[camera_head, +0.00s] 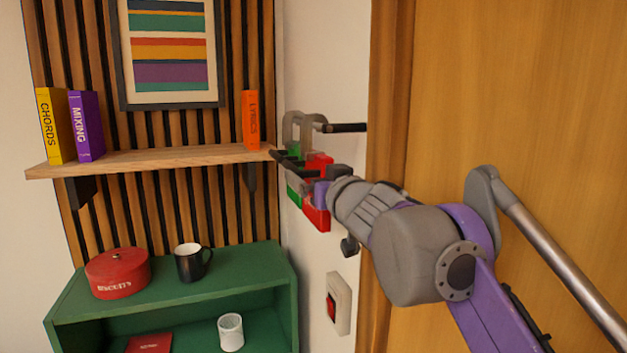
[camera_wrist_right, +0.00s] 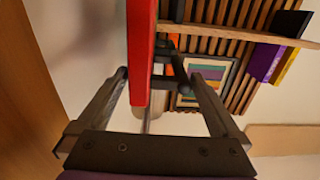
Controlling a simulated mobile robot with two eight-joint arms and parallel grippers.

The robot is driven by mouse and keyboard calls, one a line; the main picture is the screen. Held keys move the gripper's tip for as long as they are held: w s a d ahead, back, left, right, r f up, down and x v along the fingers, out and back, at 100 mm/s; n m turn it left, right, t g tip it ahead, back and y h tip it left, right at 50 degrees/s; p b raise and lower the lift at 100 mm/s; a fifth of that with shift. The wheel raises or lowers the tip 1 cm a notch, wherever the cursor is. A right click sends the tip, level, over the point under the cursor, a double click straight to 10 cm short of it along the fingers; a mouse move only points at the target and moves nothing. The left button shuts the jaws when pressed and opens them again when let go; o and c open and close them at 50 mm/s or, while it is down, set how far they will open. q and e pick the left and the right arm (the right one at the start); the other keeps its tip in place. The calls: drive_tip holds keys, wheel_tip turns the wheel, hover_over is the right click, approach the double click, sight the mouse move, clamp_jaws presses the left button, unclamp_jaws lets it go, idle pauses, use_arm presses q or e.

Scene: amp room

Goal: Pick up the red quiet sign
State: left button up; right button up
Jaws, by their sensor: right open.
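A red sign (camera_head: 317,216) hangs on the white wall beside the door frame, partly hidden behind my right gripper (camera_head: 298,164). Its lettering cannot be read. A green sign (camera_head: 294,190) hangs just left of it. In the right wrist view the red sign (camera_wrist_right: 142,50) shows as a narrow upright slab between the fingers of my open right gripper (camera_wrist_right: 152,75), closer to the left finger. I cannot tell whether that finger touches it. My left gripper is not in view.
A wooden shelf (camera_head: 150,160) with several books ends close to the gripper. A green cabinet (camera_head: 270,268) below holds a red biscuit tin (camera_head: 118,273) and a black mug (camera_head: 190,262). A red switch (camera_head: 332,307) is on the wall. A wooden door (camera_head: 520,100) stands at right.

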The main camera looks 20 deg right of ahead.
sight(300, 165)
drive_tip(key=shift+w, duration=0.35)
drive_tip(key=shift+w+r, duration=0.1)
drive_tip(key=shift+w, duration=0.15)
drive_tip(key=w+p, duration=0.1)
drive_tip(key=w, duration=0.3)
drive_tip(key=shift+w+a+p, duration=0.15)
drive_tip(key=shift+w+p, duration=0.2)
drive_tip(key=shift+p, duration=0.05)
drive_tip(key=shift+s, duration=0.35)
drive_tip(key=shift+c, duration=1.6)
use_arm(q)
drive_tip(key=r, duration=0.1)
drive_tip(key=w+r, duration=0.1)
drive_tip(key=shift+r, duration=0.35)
use_arm(e)
drive_tip(key=c, duration=0.9)
